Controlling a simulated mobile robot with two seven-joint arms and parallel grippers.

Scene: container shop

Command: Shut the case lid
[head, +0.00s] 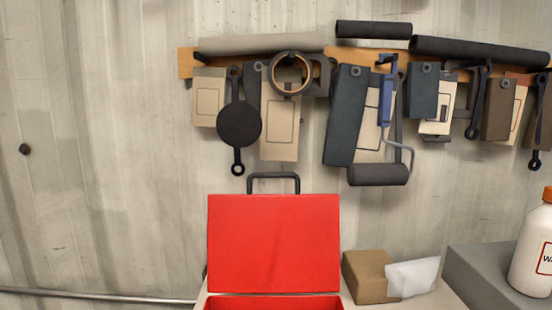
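A red case stands at the bottom middle of the head view. Its lid (273,243) is open and upright, with its flat inner face toward me. A dark handle (273,176) sticks up above the lid's top edge. Only the back strip of the case's lower part (273,302) shows at the bottom edge of the view; the rest is cut off, so I cannot see what is inside. Neither of my grippers is in view.
A brown box (367,276) with a white sheet (412,277) stands right of the case on a light surface. Tools hang from a wooden rail (186,62) on the wall behind.

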